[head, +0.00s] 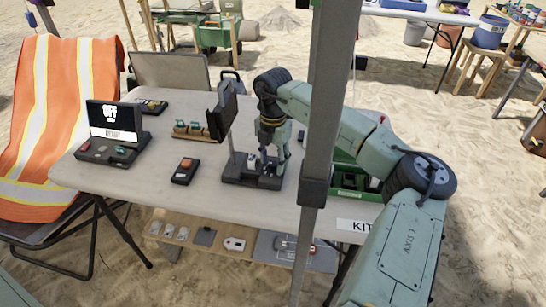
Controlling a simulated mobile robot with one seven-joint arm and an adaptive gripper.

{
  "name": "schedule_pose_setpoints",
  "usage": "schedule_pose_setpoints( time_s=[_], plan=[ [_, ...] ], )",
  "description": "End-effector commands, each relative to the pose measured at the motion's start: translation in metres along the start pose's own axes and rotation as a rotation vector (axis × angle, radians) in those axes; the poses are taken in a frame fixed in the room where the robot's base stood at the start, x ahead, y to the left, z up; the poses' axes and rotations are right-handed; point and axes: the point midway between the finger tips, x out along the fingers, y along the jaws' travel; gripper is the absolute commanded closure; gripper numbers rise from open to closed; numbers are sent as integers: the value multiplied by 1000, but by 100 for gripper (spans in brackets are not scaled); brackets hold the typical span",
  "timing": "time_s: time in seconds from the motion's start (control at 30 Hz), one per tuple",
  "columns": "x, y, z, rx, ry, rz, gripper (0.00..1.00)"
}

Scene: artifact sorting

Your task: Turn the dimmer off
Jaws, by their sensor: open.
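I cannot tell for certain which device is the dimmer. A black device (114,128) at the table's left has an upright screen reading "OFF" and a base with small coloured controls. A small black box (185,170) with a reddish button lies nearer the middle. A black stand (243,176) with a flat base and an upright panel stands at the table's centre right. My gripper (272,160) is open, pointing down just over the right part of this stand's base. Whether it touches a control there is too small to tell.
The grey table (220,205) also holds a wooden rack (190,131) with small teal parts and a green crate (352,180), partly hidden behind my arm. A grey pole (327,100) crosses the view in front. A chair with an orange vest (50,130) stands left.

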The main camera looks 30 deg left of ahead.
Motion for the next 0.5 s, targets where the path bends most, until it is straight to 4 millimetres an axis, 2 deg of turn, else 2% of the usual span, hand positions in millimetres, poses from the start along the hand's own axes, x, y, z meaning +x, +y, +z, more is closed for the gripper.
schedule_pose_setpoints(
  time_s=[0.23, 0.5],
  plan=[
    [1, 0, 0, 0, 0, 0, 57],
    [1, 0, 0, 0, 0, 0, 74]
  ],
)
